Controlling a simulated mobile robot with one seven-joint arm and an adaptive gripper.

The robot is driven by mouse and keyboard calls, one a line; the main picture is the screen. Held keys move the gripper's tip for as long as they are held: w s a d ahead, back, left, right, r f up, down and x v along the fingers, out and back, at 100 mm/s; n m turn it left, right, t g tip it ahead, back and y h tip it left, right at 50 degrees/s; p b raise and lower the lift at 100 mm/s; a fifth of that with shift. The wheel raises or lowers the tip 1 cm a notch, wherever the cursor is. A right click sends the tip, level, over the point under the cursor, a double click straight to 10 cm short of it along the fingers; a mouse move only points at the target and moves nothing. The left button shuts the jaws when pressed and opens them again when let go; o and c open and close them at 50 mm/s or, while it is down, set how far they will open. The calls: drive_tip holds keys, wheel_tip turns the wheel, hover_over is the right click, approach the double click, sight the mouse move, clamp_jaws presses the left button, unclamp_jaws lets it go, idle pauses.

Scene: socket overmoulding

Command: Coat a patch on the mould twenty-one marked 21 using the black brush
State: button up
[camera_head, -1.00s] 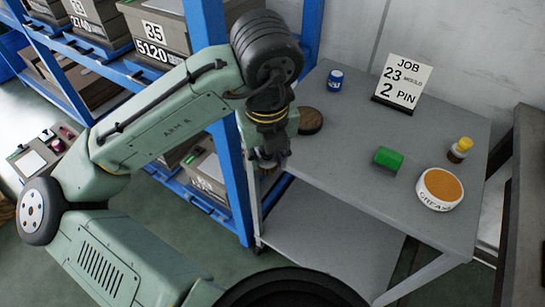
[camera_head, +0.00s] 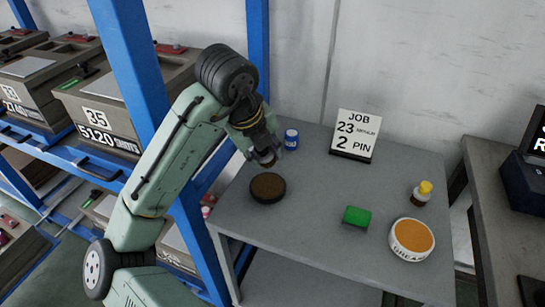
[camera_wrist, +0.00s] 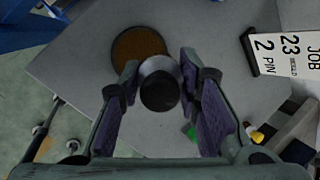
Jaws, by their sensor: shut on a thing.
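My gripper (camera_head: 266,150) is over the back-left part of the grey table, beside a blue jar. It is shut on the black brush; in the wrist view my gripper (camera_wrist: 163,95) has its fingers on both sides of the brush's dark round end (camera_wrist: 160,91), with a grey collar around it. The brush's tip is hard to make out. A mould marked 35 (camera_head: 98,118) stands on the blue rack at left. Another mould (camera_head: 22,108) stands farther left with a label I cannot read surely. I cannot make out a mould marked 21.
The table (camera_head: 310,240) holds a brown-topped round dish (camera_head: 268,187), the blue jar (camera_head: 291,139), a job sign (camera_head: 355,135), a green block (camera_head: 356,216), a yellow-capped bottle (camera_head: 422,193) and a grease tub (camera_head: 412,239). A blue rack post (camera_head: 258,50) stands near my arm.

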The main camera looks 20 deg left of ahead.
drive_tip(key=shift+f+b, duration=2.55)
drive_tip(key=shift+f, duration=0.45)
drive_tip(key=shift+f+b, duration=0.5)
drive_tip(key=shift+f, duration=0.2)
drive_tip(key=shift+r, duration=0.1)
wheel_tip(320, 180, up, 7)
drive_tip(key=p, duration=0.6)
idle(0.7)
